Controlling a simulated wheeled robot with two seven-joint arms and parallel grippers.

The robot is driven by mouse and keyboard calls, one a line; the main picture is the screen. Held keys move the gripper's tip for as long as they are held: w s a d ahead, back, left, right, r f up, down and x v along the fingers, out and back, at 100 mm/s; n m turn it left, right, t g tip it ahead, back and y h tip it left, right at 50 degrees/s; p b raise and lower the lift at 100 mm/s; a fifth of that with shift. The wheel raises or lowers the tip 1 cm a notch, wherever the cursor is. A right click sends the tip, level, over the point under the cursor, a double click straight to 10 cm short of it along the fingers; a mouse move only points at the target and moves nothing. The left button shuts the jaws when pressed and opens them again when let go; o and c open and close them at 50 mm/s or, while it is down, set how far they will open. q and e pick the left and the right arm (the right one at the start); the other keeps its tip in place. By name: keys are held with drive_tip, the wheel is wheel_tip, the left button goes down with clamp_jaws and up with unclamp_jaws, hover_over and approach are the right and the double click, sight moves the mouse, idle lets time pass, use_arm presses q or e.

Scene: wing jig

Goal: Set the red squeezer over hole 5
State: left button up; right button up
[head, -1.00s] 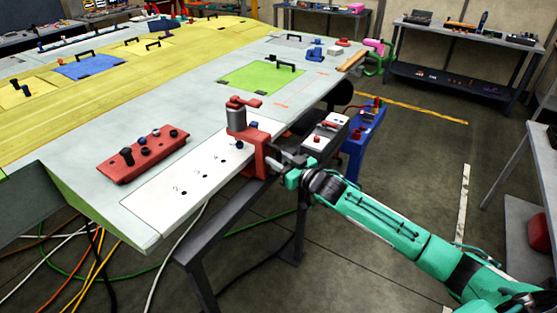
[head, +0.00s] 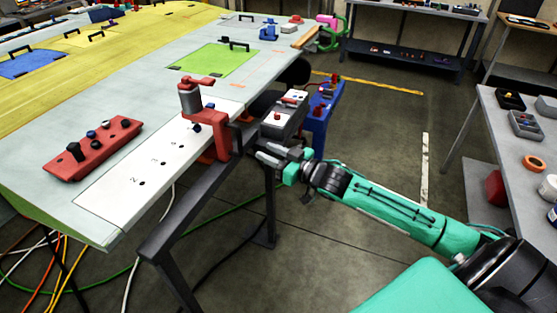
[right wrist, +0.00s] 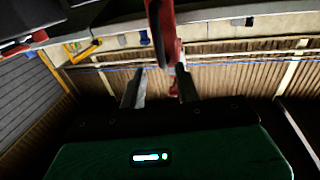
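The red squeezer (head: 212,135) stands upright on the edge of the wing, its C-shaped frame reaching around the edge of the white strip (head: 120,185). Its grey cylinder (head: 190,100) and red top handle are above the strip. Holes marked 2, 3 and 4 show on the strip. A dark blue piece (head: 197,128) shows inside the frame; the squeezer hides what lies beneath its cylinder. My right gripper (head: 268,152) is open and empty, a little right of the squeezer. In the right wrist view the red squeezer (right wrist: 166,35) shows beyond the spread fingers. My left gripper is not in view.
A red block with knobs (head: 95,148) lies on the wing at left. A grey box with a red knob (head: 284,115) and a blue stand (head: 322,108) are behind my right gripper. A dark support beam (head: 190,205) runs below the wing edge.

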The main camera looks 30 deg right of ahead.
drive_tip(key=shift+v, duration=1.3)
